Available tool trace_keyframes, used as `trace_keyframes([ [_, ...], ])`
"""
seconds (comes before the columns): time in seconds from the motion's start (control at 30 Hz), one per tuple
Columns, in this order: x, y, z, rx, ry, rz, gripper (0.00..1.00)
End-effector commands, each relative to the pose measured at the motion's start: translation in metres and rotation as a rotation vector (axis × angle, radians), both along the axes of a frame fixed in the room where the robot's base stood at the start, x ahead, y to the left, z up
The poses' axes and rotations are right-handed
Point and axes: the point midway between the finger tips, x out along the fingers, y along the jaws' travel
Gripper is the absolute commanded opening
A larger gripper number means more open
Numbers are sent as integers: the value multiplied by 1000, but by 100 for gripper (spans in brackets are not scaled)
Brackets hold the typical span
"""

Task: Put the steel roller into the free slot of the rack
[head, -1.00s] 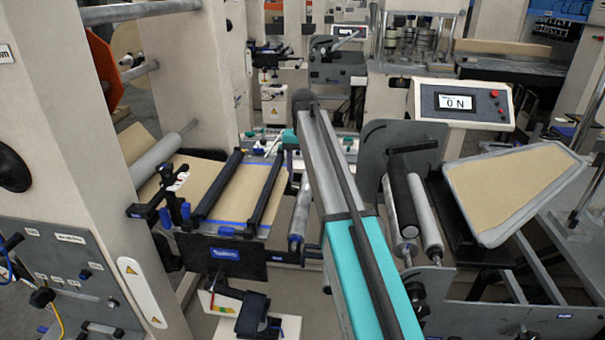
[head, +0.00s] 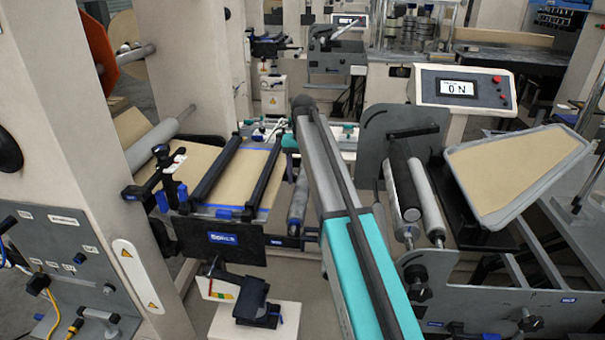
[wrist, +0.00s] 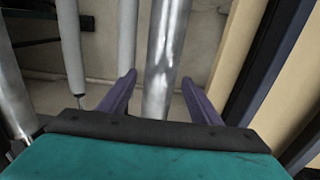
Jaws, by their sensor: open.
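In the wrist view a shiny steel roller (wrist: 166,45) runs lengthwise between the two purple fingers of my gripper (wrist: 159,80). The fingers are open, one on each side of it, with visible gaps; I cannot tell how deep the roller sits between them. In the head view a steel-coloured roller (head: 299,200) shows just left of my arm, and the arm hides the fingers. At the right, a grey side-plated frame (head: 470,275) carries a black roller (head: 403,180) and a grey roller (head: 426,200). I cannot make out which part is the rack or its free slot.
A kraft web table with black bars (head: 240,180) stands left of my arm. Cream machine columns (head: 80,130) close off the left. Two paler rollers (wrist: 127,40) and (wrist: 72,50) lie left of the fingers.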

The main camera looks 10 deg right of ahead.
Motion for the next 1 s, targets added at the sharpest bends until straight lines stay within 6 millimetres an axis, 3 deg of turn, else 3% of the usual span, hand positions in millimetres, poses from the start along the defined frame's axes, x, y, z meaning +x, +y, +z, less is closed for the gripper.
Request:
trace_keyframes([
  [0.4, 0, 1, -31, 0, 0, 1, 58],
  [0.9, 0, 1, -37, 0, 0, 2, 58],
  [1.0, 0, 2, -37, 0, 0, 2, 43],
])
